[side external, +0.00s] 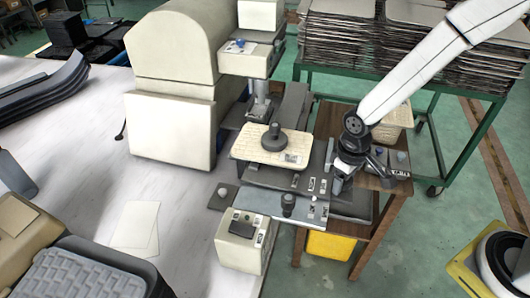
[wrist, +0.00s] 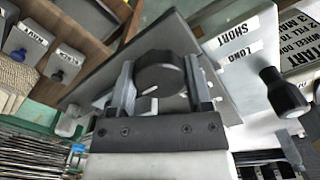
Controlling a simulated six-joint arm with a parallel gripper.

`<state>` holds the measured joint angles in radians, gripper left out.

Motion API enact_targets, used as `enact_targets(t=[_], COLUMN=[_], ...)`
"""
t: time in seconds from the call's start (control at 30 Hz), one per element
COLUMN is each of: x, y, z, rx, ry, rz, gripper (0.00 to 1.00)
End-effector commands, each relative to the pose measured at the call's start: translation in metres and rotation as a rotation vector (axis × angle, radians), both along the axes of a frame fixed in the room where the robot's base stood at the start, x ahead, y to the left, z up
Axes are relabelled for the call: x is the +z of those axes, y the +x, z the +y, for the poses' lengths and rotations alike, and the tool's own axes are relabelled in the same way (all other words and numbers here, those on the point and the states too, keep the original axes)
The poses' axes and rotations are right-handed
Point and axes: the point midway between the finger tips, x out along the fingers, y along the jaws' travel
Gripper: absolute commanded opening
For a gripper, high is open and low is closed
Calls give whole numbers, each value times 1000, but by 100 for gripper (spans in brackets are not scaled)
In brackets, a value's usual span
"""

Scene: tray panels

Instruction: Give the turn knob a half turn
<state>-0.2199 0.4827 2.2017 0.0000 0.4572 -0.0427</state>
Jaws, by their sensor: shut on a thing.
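The turn knob (wrist: 160,76) is a round black knob with a short white pointer mark, seen in the wrist view on a grey panel (wrist: 92,80). The pointer mark lies tilted, rising slightly to the right. My gripper (wrist: 160,84) has one finger on the left and one on the right of the knob and is shut on it.
A black-tipped handle (wrist: 284,92) stands right of the gripper, near labels "SHORT" and "LONG". In the side view, a beige tray (side external: 248,148) with a dark knob sits left of my gripper. A beige control box (side external: 238,252) stands in front, and a green rack (side external: 440,120) behind.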

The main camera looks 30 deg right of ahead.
Motion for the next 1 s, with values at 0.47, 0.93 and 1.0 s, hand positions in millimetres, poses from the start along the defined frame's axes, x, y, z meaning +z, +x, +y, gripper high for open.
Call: enact_targets(t=[0.47,0.93,1.0], x=[0,0,0], y=[0,0,0], z=[0,0,0], rx=[-248,-618,-673], ry=[0,0,0], rz=[0,0,0], gripper=[5,5,5])
